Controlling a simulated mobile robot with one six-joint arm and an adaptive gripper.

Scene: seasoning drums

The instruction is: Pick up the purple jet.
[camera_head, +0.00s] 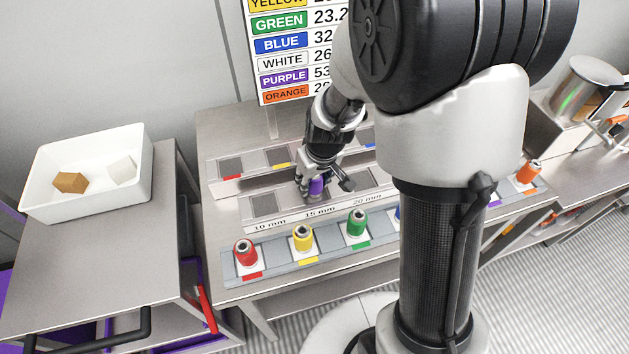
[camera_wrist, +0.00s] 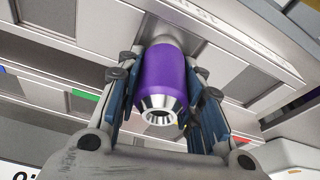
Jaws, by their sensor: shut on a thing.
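The purple jet (camera_head: 317,186) is a small purple cylinder with a metal nozzle ring. In the wrist view the jet (camera_wrist: 162,78) sits between both fingers, its silver nozzle end facing the camera. My gripper (camera_head: 318,190) is shut on it, with a finger on each side. In the head view the jet is upright at the middle row of the rack, by the 15 mm label, and partly hidden by my fingers. I cannot tell whether its lower end is clear of the rack.
Red (camera_head: 246,254), yellow (camera_head: 303,238) and green (camera_head: 357,226) jets stand in the front row; an orange jet (camera_head: 528,172) stands farther right. My arm hides part of that row. A white tray (camera_head: 140,185) with two blocks is on the left table. A colour chart stands behind.

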